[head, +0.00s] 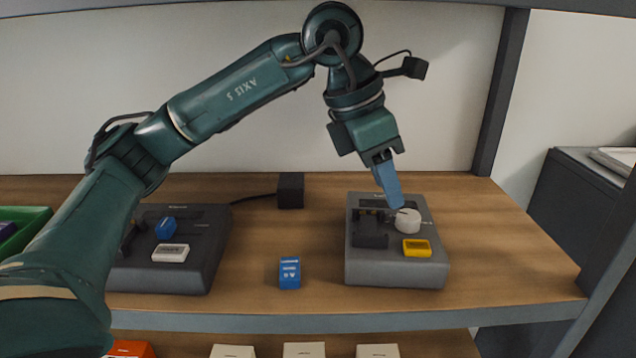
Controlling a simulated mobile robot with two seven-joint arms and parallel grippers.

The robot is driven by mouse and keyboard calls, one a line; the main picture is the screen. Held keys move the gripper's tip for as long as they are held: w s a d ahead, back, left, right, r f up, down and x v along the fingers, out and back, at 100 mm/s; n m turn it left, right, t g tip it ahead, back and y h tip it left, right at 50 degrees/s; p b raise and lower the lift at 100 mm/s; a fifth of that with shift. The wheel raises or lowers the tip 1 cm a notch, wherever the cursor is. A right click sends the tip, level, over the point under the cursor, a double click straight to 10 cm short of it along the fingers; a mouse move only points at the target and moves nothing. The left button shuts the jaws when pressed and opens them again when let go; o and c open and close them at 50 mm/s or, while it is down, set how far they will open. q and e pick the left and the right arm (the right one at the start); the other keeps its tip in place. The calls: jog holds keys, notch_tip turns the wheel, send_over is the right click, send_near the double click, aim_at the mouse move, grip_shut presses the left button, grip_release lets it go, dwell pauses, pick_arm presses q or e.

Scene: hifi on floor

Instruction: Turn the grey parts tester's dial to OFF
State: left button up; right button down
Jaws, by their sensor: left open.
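The grey parts tester (396,270) sits on the wooden shelf, right of centre. Its round white dial (408,222) is on the right of its top, behind a yellow block-like button (417,248). A dark raised fixture (369,233) stands on its left side. My left gripper (397,204) points down from above, its blue-grey fingers open, with the tips just behind and left of the dial. I cannot tell whether they touch it. The dial's pointer and markings are too small to read. My right gripper is out of view.
A darker device (190,270) with a blue knob (165,228) and a white button (170,253) stands at the left. A black power block (290,190) with a cable is behind. Bare shelf lies right of the tester.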

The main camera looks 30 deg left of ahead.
pick_arm(q)
jog(key=s+a, duration=0.6)
jog(key=a, duration=0.2)
jog(key=shift+s+f+b, duration=0.15)
jog(key=shift+s+b, duration=0.15)
jog(key=shift+b, duration=0.15)
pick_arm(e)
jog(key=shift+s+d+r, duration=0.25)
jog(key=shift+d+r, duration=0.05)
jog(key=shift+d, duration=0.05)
